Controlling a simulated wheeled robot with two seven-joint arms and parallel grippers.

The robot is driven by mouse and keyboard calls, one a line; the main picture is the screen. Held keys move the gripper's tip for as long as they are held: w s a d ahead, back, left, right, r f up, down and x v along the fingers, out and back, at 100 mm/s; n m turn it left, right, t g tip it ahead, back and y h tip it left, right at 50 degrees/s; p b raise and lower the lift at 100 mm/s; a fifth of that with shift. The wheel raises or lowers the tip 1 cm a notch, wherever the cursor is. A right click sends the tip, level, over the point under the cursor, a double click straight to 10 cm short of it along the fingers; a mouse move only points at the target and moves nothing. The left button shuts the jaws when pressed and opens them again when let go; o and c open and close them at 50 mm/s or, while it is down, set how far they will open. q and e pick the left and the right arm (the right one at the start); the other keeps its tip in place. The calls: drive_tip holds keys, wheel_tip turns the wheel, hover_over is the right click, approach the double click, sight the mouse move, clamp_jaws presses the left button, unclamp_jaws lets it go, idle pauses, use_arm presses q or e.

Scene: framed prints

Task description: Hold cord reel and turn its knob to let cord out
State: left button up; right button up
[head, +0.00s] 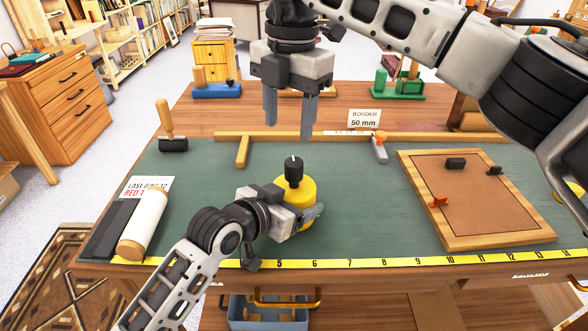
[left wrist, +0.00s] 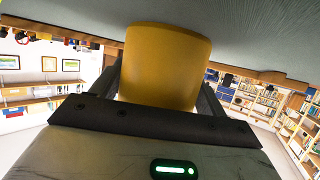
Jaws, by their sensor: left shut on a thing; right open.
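The yellow cord reel (head: 309,192) stands on the green mat near the table's front edge. Its black knob (head: 293,172) sticks up from the top, with a small white mark on it. My left gripper (head: 306,216) is shut on the reel's side from the front. The left wrist view shows the yellow reel body (left wrist: 165,65) between its fingers. My right gripper (head: 289,118) is open and empty, pointing down above and behind the knob, apart from it. No loose cord can be made out.
A wooden frame (head: 420,200) with small clips lies on the right of the mat. A white roll (head: 143,224) and a dark block (head: 110,229) lie at the left. A brayer (head: 172,143), a T-square (head: 243,150) and a border card (head: 363,119) are behind. A yellow tape measure (head: 400,261) runs along the front edge.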

sight(294, 161)
drive_tip(key=shift+w+d+r+h, duration=0.2)
drive_tip(key=shift+d+h, duration=0.1)
drive_tip(key=shift+d, duration=0.1)
drive_tip(key=shift+f, duration=0.4)
wheel_tip(294, 161, down, 11)
drive_tip(key=c, duration=1)
